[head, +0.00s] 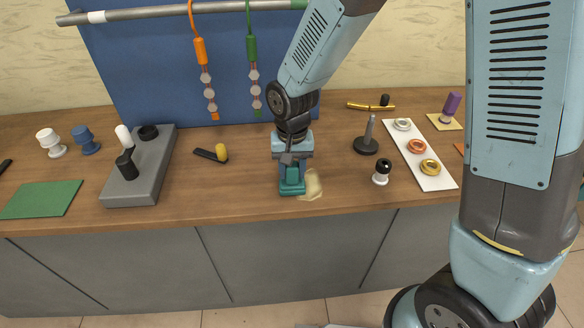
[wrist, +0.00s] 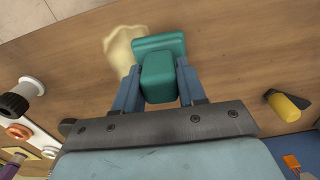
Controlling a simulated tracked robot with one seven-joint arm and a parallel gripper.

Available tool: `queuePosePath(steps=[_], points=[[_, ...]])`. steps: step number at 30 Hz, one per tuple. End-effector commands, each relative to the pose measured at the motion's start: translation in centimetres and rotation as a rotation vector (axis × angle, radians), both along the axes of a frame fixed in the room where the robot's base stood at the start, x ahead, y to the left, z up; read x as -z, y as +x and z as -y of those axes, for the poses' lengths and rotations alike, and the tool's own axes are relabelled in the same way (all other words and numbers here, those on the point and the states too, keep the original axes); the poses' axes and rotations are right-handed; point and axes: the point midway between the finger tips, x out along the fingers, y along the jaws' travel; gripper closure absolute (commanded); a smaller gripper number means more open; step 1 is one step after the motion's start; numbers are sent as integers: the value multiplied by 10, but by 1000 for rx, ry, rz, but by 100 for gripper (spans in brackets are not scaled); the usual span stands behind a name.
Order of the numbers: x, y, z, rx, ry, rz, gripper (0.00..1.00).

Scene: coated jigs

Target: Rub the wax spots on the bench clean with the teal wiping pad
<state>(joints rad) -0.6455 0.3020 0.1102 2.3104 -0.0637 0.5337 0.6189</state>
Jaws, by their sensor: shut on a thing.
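My gripper (head: 291,172) is shut on the grip block of the teal wiping pad (head: 291,188), near the front edge of the bench (head: 240,205). The pad's wider base points down at the bench top; I cannot tell whether it presses on it. A pale cream wax spot (head: 312,185) lies just right of the pad in the head view. In the wrist view the wax spot (wrist: 122,47) shows left of the teal pad (wrist: 158,70), which covers part of its edge. No other wax spot shows clearly.
Right of the pad stand a black-and-white knob (head: 381,173), a dark spindle on a round base (head: 367,140) and a white board with rings (head: 424,160). To the left are a yellow-handled tool (head: 214,153), a grey block with pegs (head: 140,172) and a green mat (head: 42,199).

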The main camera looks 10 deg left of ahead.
Motion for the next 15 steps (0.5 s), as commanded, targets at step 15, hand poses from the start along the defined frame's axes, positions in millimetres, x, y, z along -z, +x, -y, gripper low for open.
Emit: queuePosePath(steps=[15], points=[[2, 17, -4, 2, 0, 1, 88]])
